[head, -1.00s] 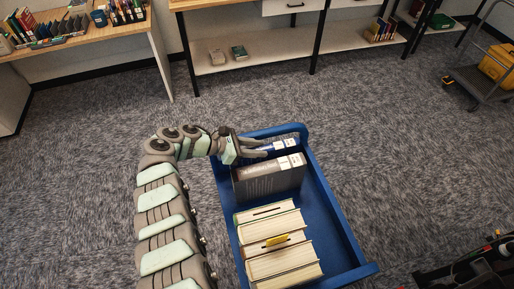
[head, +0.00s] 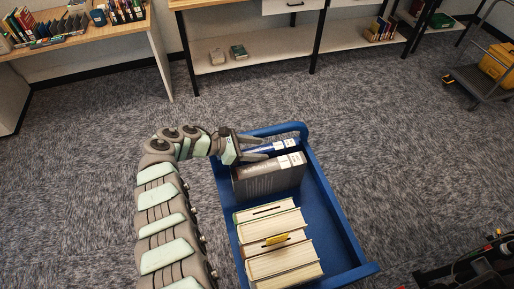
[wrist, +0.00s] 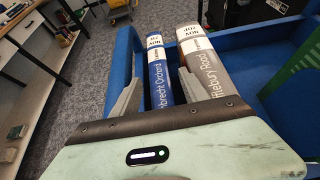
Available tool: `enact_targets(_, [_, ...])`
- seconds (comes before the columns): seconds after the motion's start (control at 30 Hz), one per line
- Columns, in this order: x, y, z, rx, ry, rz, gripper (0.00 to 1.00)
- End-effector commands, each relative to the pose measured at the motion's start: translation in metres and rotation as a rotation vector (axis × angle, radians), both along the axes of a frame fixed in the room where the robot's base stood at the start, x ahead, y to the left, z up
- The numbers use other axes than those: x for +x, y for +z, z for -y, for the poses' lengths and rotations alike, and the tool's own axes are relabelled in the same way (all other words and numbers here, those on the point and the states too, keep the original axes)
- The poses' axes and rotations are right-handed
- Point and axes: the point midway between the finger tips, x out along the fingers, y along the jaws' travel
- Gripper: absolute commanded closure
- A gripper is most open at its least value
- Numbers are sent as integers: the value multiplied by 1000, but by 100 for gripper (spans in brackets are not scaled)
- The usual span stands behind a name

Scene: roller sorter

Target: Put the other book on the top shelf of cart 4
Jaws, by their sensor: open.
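A blue book (head: 270,147) with a white spine label stands at the far end of the top shelf of a blue cart (head: 332,222). A thicker grey book (head: 270,179) stands next to it on the near side. My gripper (head: 262,147) is open, with one finger on each side of the blue book. In the wrist view, the blue spine (wrist: 160,79) lies between the open fingers of my gripper (wrist: 160,82). The grey book (wrist: 202,65) is outside the right finger. I cannot tell whether either finger touches a book. No cart number shows.
Several cream-paged books (head: 277,243) lie nearer on the same shelf, with a gap before the grey book. The cart's raised rim surrounds the books. Shelving (head: 275,62) stands at the back and a grey trolley (head: 482,82) at the far right. Carpet between is clear.

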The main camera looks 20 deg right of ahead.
Motion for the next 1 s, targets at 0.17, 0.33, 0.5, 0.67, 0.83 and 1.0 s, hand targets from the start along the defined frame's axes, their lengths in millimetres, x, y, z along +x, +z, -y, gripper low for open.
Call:
enact_targets(0.17, [1,3,-5,0,3,1,46])
enact_targets(0.33, [3,14,-24,0,5,2,46])
enact_targets(0.5, [4,30,-53,0,3,-1,46])
enact_targets(0.67, [6,44,-79,0,3,1,46])
enact_targets(0.83, [6,52,-93,-2,-1,-1,46])
enact_targets(1.0, [6,52,-94,-3,-1,0,46])
